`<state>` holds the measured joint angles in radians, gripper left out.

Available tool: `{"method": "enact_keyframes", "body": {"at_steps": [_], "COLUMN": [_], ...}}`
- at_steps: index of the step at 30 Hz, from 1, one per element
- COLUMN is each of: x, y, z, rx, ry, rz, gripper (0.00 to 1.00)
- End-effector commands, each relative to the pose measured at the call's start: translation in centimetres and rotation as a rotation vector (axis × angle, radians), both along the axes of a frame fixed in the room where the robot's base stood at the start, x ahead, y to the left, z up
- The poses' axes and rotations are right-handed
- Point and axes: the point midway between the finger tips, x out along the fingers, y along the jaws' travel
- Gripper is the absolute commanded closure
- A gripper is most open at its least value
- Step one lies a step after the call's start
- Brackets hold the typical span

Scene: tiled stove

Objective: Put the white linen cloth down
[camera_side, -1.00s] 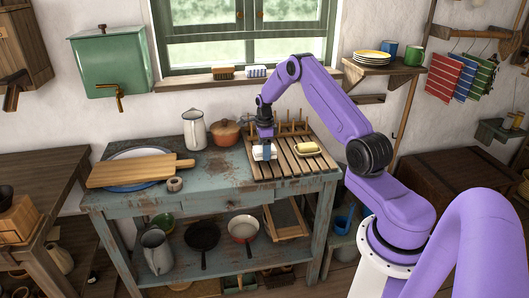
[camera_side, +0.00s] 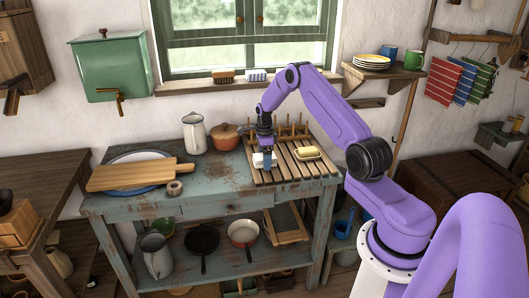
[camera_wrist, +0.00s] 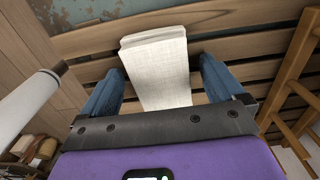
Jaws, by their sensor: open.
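The white linen cloth (camera_side: 259,160) is a small folded pad on the slatted wooden rack (camera_side: 288,172) at the right of the worn blue table. In the wrist view the cloth (camera_wrist: 158,65) lies across the slats between my fingers, with a gap on either side. My gripper (camera_side: 267,166) is right at the cloth in the side view and hides part of it. In the wrist view my gripper (camera_wrist: 158,88) has its two blue fingers spread apart, clear of the cloth's edges.
A butter dish with a yellow block (camera_side: 307,153) sits on the rack to the right. Upright wooden pegs (camera_side: 290,131) stand along the rack's back. An orange-brown pot (camera_side: 225,136), a white jug (camera_side: 194,132) and a cutting board (camera_side: 135,173) are to the left. The table front is mostly clear.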

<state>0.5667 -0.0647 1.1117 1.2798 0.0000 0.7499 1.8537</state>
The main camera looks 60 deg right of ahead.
Motion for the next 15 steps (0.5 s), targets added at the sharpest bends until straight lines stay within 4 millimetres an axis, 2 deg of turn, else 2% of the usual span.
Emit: {"method": "enact_keyframes", "body": {"at_steps": [5, 15], "x": [0.0, -0.1], "y": [0.0, 0.6], "z": [0.4, 7.2], "rx": [-0.001, -0.003], "ry": [-0.002, -0.004], "rz": [0.000, 0.001], "gripper": [0.05, 0.05]}}
